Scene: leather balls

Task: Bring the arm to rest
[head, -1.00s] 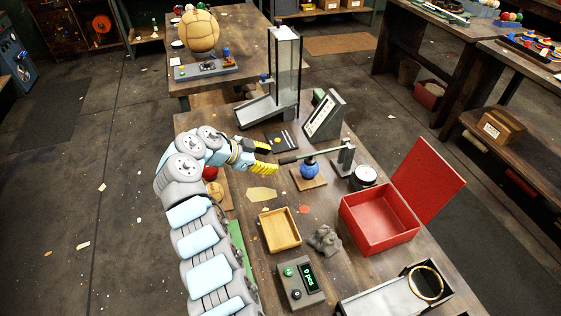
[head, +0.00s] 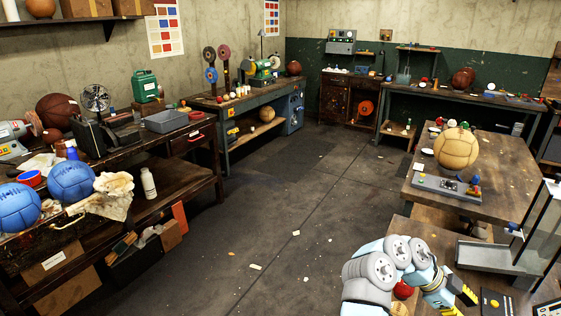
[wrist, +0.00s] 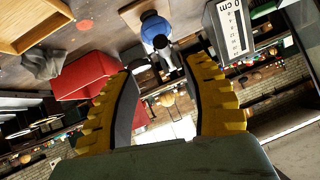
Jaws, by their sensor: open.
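My gripper (head: 463,300) is at the lower right of the head view, at the end of my arm, over the near workbench. In the wrist view its two yellow ribbed fingers (wrist: 168,95) stand apart with nothing held between them. Beyond the fingertips, a small blue ball (wrist: 154,28) shows in the wrist view, under a metal part that partly covers it. The gripper appears apart from the ball.
In the wrist view a red box (wrist: 86,75), a wooden tray (wrist: 35,22) and a grey gauge (wrist: 232,30) surround the ball. In the head view a clear column stand (head: 545,230) is right of the gripper. Floor (head: 290,220) at left is open.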

